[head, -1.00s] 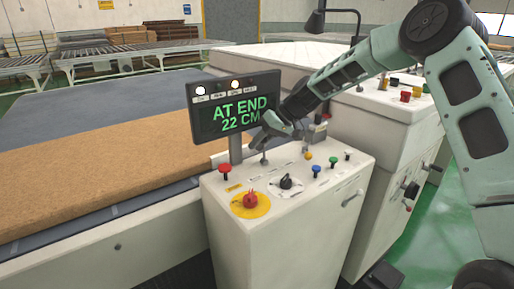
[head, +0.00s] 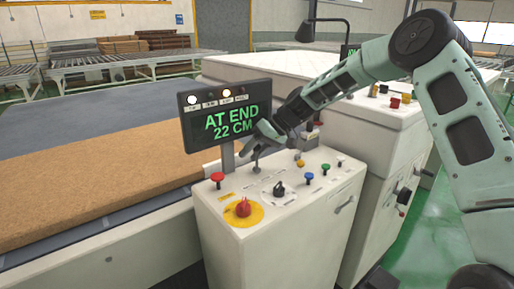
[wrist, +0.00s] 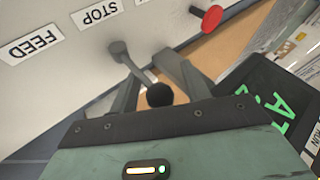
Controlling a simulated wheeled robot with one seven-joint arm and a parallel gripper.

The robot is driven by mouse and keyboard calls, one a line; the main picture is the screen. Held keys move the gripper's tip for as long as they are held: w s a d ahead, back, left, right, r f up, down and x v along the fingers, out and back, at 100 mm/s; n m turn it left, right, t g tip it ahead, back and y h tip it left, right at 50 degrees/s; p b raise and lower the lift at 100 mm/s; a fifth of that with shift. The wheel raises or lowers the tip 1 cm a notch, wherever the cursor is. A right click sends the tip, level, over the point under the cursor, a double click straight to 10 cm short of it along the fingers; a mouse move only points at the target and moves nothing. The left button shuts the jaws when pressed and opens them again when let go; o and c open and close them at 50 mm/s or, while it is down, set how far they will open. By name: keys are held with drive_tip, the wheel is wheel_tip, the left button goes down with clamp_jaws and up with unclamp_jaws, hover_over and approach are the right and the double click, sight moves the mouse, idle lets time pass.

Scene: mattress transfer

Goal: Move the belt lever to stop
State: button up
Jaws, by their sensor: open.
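The belt lever (head: 256,167) stands at the back of the white console top, beside the display post. In the wrist view its black ball knob (wrist: 160,95) lies between the fingers of my gripper (wrist: 150,78). The stem runs from the knob to a grey base beside the STOP label (wrist: 98,12); the FEED label (wrist: 30,46) is further left. I cannot tell which setting the lever is in. My gripper (head: 264,138) is open around the knob, just above the console; contact cannot be made out. The display (head: 228,115) reads "AT END 22 CM", with two lamps lit above.
A red mushroom button (head: 217,178), a red emergency knob on a yellow disc (head: 243,208), a black selector (head: 279,189) and several coloured buttons are on the console. The belt with a brown mattress slab (head: 100,180) lies left. A second white cabinet (head: 400,125) stands behind right.

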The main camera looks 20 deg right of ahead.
drive_tip(key=b+v, duration=0.1)
drive_tip(key=v, duration=1.6)
drive_tip(key=shift+b, duration=0.35)
drive_tip(key=shift+s+r, duration=0.1)
drive_tip(key=s+a+f+n+g+h, duration=0.1)
drive_tip(key=s+a+f+g+h, duration=0.1)
drive_tip(key=s+a, duration=0.75)
drive_tip(key=s+a+f+n+g+h, duration=0.1)
drive_tip(key=s+a+f+h, duration=0.15)
drive_tip(key=s+a, duration=0.75)
drive_tip(key=s+f+h, duration=0.1)
drive_tip(key=s+f, duration=0.1)
drive_tip(key=s, duration=0.8)
drive_tip(key=s+a+f+n+h+p, duration=0.1)
drive_tip(key=s+f+h, duration=0.1)
drive_tip(key=s, duration=0.9)
drive_tip(key=shift+f+n+t, duration=0.3)
drive_tip(key=shift+f+t, duration=0.1)
drive_tip(key=shift+f, duration=0.4)
drive_tip(key=shift+o, duration=0.3)
drive_tip(key=shift+s, duration=0.1)
